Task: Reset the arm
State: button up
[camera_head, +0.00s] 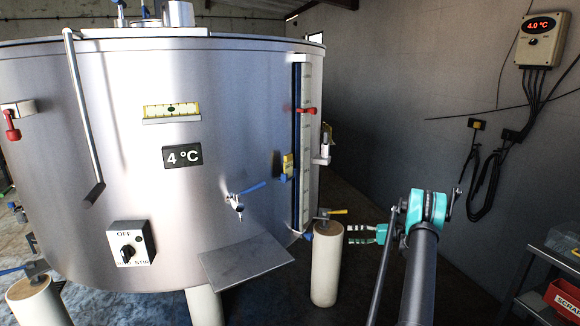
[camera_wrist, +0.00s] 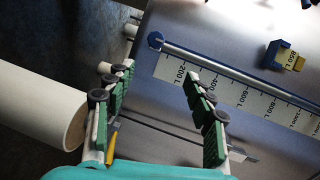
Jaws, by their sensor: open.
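My gripper (camera_head: 352,234) is at the right of the tank in the head view, its fingers pointing left. In the wrist view my gripper (camera_wrist: 150,78) shows two green-padded fingers spread apart with nothing between them. The steel tank (camera_head: 215,110) fills the left and middle of the head view. Its level gauge (camera_head: 306,140) stands upright at the tank's right side, and its scale also shows past the fingers in the wrist view (camera_wrist: 240,92). I cannot tell from the pictures whether the gripper touches anything.
A cream post (camera_head: 326,268) stands just left of my gripper, with a yellow-handled valve (camera_head: 330,212) near its top. A blue-handled tap (camera_head: 240,195) and a sloping plate (camera_head: 245,262) project from the tank. A trolley (camera_head: 535,262) with a red bin (camera_head: 563,298) stands at lower right.

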jog(key=s+a+r+h, duration=0.4)
jog(key=s+a+r, duration=0.1)
jog(key=a+r, duration=0.35)
jog(key=s+a+r+h, duration=0.2)
jog(key=s+r, duration=0.1)
jog(key=s, duration=0.4)
jog(key=s+a+r+h, duration=0.2)
jog(key=s+a, duration=0.1)
jog(key=s, duration=0.3)
jog(key=s+d+f+h, duration=0.1)
jog(key=s+h, duration=0.1)
jog(key=s, duration=0.8)
jog(key=s+d+f+n+h, duration=0.1)
jog(key=s+h, duration=0.2)
jog(key=s, duration=0.7)
jog(key=s+d+f+h, duration=0.1)
jog(key=s+h, duration=0.1)
jog(key=s, duration=0.8)
jog(key=shift+d+t+h, duration=0.25)
jog(key=shift+t+h, duration=0.05)
jog(key=shift+h, duration=0.1)
